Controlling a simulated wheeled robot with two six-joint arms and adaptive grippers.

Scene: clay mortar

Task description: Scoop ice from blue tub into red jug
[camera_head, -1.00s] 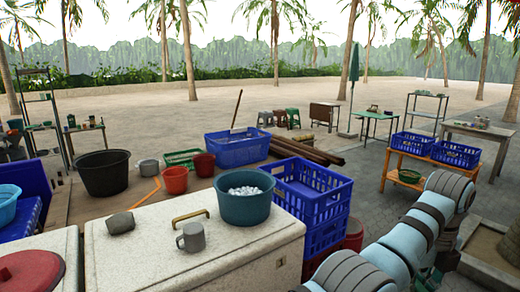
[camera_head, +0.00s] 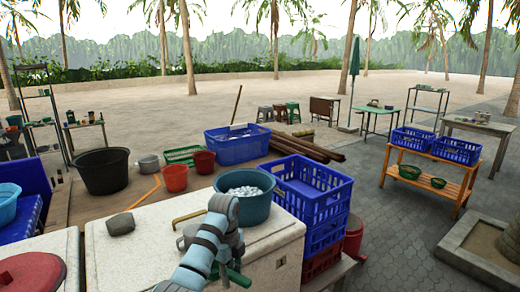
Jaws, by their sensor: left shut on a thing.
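The round blue tub (camera_head: 262,207) stands on a pale chest and holds white ice pieces. A grey mug (camera_head: 187,238) is at the chest's front, partly hidden by my arm. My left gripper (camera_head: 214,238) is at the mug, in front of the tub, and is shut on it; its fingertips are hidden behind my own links. Two small red containers, one nearer (camera_head: 173,178) and one farther (camera_head: 204,162), stand behind the chest, left of the tub. I cannot tell which is the red jug. My right gripper is not in view.
A grey stone (camera_head: 120,224) and a brass handle (camera_head: 188,216) are on the chest top. Blue crates (camera_head: 313,190) stand close to the tub's right. A black bucket (camera_head: 103,172) and a rectangular blue bin (camera_head: 236,150) are behind.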

